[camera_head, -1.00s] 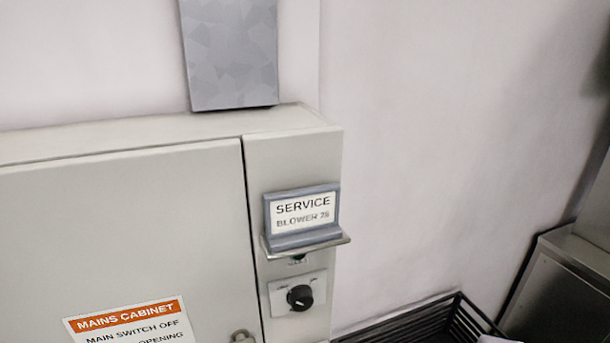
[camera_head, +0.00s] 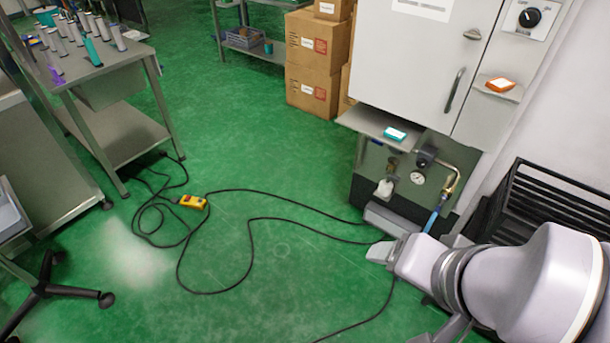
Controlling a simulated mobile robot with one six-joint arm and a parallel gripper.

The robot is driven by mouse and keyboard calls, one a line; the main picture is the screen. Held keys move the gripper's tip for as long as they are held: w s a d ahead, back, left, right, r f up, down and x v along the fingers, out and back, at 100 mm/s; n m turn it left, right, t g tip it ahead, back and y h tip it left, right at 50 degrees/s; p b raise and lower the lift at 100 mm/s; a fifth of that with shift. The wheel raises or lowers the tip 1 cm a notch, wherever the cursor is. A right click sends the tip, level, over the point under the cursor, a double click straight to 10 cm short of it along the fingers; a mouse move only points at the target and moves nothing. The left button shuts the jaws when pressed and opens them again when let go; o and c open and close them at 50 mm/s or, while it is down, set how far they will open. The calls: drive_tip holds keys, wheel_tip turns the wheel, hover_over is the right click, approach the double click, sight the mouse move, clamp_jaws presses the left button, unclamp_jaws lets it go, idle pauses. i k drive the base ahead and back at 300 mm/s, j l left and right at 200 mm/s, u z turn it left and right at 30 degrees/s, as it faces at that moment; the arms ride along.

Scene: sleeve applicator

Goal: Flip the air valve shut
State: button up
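The air fittings are on a panel under the grey cabinet (camera_head: 415,60) at right of centre. They include a round gauge (camera_head: 417,178), a dark regulator (camera_head: 426,157) and a brass pipe (camera_head: 451,183). A blue part (camera_head: 432,219) hangs below the pipe; I cannot tell whether it is the valve's lever or a hose. My gripper (camera_head: 379,252) is low in front of the panel, apart from the gauge and to the lower left of the blue part. Its fingers are too small and turned to show whether they are open. My arm partly hides the area below the panel.
A black slatted rack (camera_head: 545,210) stands right of the panel. A shelf (camera_head: 375,124) juts out above the fittings. Black cable (camera_head: 252,262) and a yellow control box (camera_head: 193,202) lie on the green floor. Cartons (camera_head: 313,75) stand behind; a steel table (camera_head: 125,60) is at left.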

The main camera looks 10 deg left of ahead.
sight(379, 143)
drive_tip(key=i+j, duration=0.25)
drive_tip(key=j, duration=0.2)
drive_tip(key=i+j+u, duration=0.1)
drive_tip(key=i+j, duration=0.15)
drive_tip(key=j, duration=0.2)
drive_tip(key=i+j, duration=0.3)
drive_tip(key=i+l, duration=0.25)
drive_tip(key=l, duration=0.3)
